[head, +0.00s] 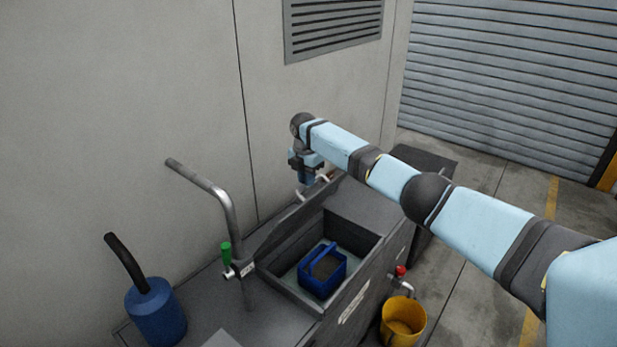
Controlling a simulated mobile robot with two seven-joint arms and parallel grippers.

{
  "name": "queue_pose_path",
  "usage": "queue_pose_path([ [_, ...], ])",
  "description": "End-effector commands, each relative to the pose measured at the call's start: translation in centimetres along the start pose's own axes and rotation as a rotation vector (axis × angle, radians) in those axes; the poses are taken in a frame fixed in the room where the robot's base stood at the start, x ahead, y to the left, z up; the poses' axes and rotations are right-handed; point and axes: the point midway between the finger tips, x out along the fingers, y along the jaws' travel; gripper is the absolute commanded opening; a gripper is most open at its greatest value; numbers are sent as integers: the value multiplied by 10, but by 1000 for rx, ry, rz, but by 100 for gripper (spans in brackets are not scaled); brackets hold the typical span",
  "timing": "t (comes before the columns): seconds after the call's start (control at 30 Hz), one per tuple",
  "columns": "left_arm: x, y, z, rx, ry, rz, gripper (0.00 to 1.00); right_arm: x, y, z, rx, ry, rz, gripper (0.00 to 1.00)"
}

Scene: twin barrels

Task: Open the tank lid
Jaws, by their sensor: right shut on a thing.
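The grey tank (372,240) stands against the wall, and its basin is open to view with a blue basket (323,271) inside. The tank lid (285,217) looks raised along the wall side of the basin; its exact angle is hard to judge. My right arm reaches in from the right across the tank. My right gripper (309,190) points down at the far end of the lid, shut on a pale handle (324,179). The fingertips are small and partly hidden. My left gripper is not in view.
A bent metal pipe (217,198) with a green-handled valve (226,254) rises left of the basin. A blue can (155,312) with a black spout stands at lower left. A yellow bucket (402,322) sits below a red-knobbed tap (400,272). Open floor lies at right.

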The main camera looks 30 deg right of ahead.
Motion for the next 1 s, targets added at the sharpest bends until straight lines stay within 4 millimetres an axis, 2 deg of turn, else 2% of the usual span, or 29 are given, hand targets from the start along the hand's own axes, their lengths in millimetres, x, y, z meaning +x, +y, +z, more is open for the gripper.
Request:
queue_pose_path([
  [0.03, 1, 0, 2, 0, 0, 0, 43, 12, 1, -8, -7, 8, -5, 0],
  [0.2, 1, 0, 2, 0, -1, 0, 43, 12, 1, -8, -7, 9, -5, 0],
  [0.23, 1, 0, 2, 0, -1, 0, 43, 12, 1, -8, -7, 9, -4, 18],
  [0.33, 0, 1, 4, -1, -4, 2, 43, 11, 1, -7, -7, 8, -4, 40],
  [0.77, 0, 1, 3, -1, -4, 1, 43, 4, 0, -3, -4, 5, -2, 40],
  [0.87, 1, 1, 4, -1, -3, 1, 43, -5, 0, -3, -4, 4, -1, 40],
  [1.0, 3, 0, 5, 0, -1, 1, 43, -30, 1, -3, -4, 3, 3, 40],
])
